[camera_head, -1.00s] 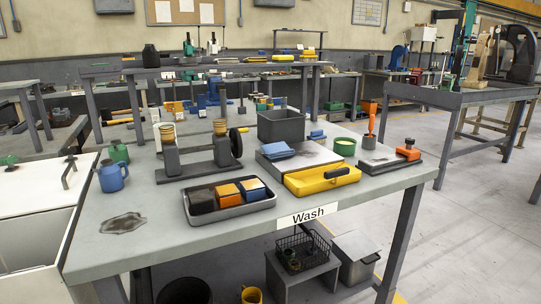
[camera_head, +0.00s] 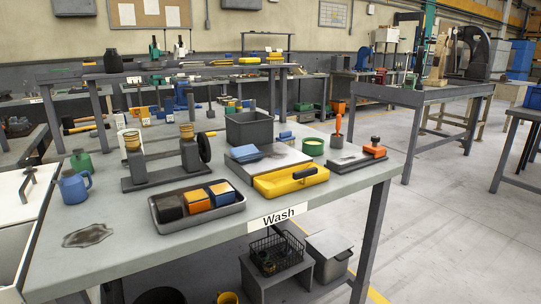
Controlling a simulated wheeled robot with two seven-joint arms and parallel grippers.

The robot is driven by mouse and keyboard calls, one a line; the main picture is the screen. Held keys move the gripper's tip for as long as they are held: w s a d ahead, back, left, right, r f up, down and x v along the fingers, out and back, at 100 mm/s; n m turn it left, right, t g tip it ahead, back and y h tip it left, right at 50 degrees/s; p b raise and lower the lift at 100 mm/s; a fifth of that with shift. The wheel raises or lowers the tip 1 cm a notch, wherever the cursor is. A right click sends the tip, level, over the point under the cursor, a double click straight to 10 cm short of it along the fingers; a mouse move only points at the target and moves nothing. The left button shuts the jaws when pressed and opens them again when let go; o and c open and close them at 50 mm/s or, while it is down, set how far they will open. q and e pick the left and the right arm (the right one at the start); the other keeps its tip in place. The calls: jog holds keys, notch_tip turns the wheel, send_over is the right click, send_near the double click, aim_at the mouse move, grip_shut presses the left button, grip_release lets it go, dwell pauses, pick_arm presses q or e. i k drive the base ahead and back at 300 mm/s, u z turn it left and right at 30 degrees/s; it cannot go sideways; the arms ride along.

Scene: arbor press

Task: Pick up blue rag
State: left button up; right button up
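A folded blue rag (camera_head: 246,153) lies on the flat grey plate (camera_head: 284,159) on the wash table, behind the yellow tray. Neither of my grippers shows in the head view.
The yellow tray (camera_head: 263,188) and a grey bin (camera_head: 233,128) stand close to the rag. A twin-post stand (camera_head: 137,168), blue jug (camera_head: 71,190), green cup (camera_head: 312,148) and orange-handled block (camera_head: 375,152) are also on the table. The table's front left has a dark stain and free room.

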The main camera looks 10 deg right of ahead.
aim_at(245, 153)
jog(key=z, duration=2.15)
jog(key=i, duration=2.2)
jog(key=u, duration=3.55)
